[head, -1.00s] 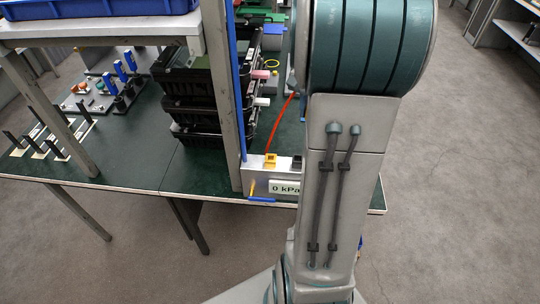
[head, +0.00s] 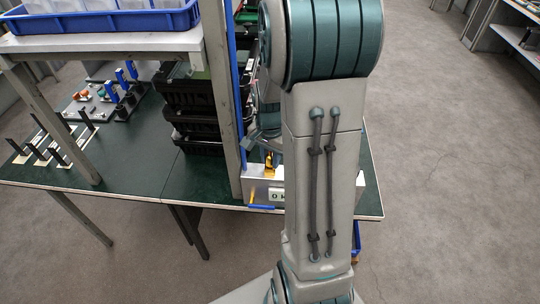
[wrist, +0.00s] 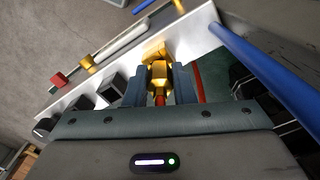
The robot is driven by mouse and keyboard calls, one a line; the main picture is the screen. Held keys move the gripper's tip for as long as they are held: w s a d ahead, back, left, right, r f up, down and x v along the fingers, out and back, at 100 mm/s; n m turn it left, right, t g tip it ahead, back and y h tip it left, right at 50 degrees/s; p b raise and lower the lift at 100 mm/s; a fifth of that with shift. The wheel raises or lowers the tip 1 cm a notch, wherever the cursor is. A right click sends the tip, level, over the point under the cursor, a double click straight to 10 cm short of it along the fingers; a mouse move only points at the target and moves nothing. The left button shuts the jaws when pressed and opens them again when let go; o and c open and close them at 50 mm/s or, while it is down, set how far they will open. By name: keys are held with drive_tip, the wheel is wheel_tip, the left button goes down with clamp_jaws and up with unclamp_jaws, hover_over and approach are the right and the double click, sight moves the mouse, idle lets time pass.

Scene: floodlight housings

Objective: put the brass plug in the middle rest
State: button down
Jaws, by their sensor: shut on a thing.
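The brass plug (wrist: 158,74) is between the two fingers of my gripper (wrist: 158,88) in the wrist view. The gripper is shut on it, and a red part shows just below it. A yellow block (wrist: 155,52) is right behind the plug; I cannot tell if they touch. Black blocks (wrist: 112,85) and (wrist: 80,102) stand in a row to its left on a pale metal box (wrist: 205,45). I cannot tell which is the middle rest. In the head view, my gripper (head: 262,142) is over the box (head: 255,188), partly hidden by my arm.
A blue-edged shelf post (head: 222,110) stands close left of the gripper; a blue bar (wrist: 262,68) is close right in the wrist view. Stacked black housings (head: 190,105) are behind the post. A red hose (wrist: 198,85) runs beside the right finger.

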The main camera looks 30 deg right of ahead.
drive_tip(key=shift+f, duration=0.25)
drive_tip(key=c, duration=1.2)
unclamp_jaws()
drive_tip(key=shift+r, duration=0.1)
